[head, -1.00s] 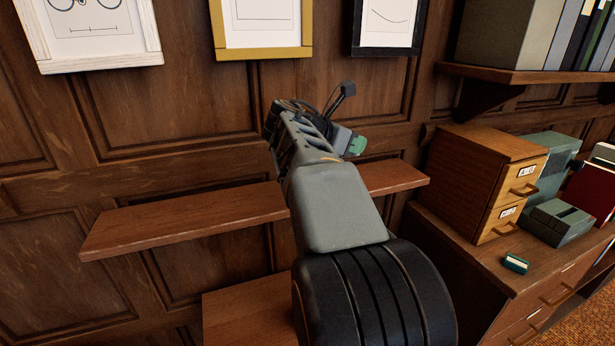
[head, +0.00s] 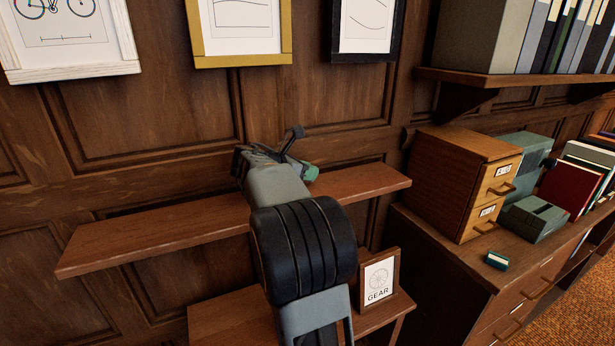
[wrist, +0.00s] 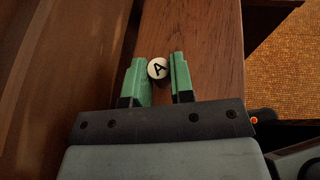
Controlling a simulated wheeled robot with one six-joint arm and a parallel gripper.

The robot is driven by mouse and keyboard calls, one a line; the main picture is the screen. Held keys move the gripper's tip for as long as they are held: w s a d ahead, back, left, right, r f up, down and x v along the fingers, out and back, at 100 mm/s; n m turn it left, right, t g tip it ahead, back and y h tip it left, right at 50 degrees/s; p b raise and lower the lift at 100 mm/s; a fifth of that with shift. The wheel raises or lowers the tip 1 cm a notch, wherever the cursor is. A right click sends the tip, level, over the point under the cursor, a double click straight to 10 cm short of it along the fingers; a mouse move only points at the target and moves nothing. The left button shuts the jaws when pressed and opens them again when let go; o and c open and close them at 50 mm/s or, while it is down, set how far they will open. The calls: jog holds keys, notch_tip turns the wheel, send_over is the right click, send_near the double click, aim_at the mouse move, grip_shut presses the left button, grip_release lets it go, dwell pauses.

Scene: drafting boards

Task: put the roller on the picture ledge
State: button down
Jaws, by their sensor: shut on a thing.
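My gripper (wrist: 160,62) has green fingers and is shut on the roller (wrist: 158,69), which shows in the wrist view as a white round end marked with a letter A. In the head view the green fingertip of my gripper (head: 309,173) is over the right half of the picture ledge (head: 150,238), a long brown wooden shelf on the panelled wall. The roller is hidden there behind my arm and gripper. In the wrist view the ledge (wrist: 208,35) lies behind the roller; I cannot tell whether the roller touches it.
Framed drawings (head: 240,60) hang above the ledge. Below it stands a small wooden table (head: 225,318) with a framed GEAR picture (head: 379,280). At right a cabinet (head: 450,250) carries a drawer box (head: 455,180) and books (head: 570,190). The ledge's left half is clear.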

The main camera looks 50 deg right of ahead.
jog(key=shift+f, duration=0.6)
jog(key=shift+f, duration=0.1)
jog(key=shift+f, duration=0.1)
jog(key=c, duration=1)
grip_release()
jog(key=shift+r, duration=0.2)
jog(key=v, duration=1.2)
jog(key=shift+s, duration=0.1)
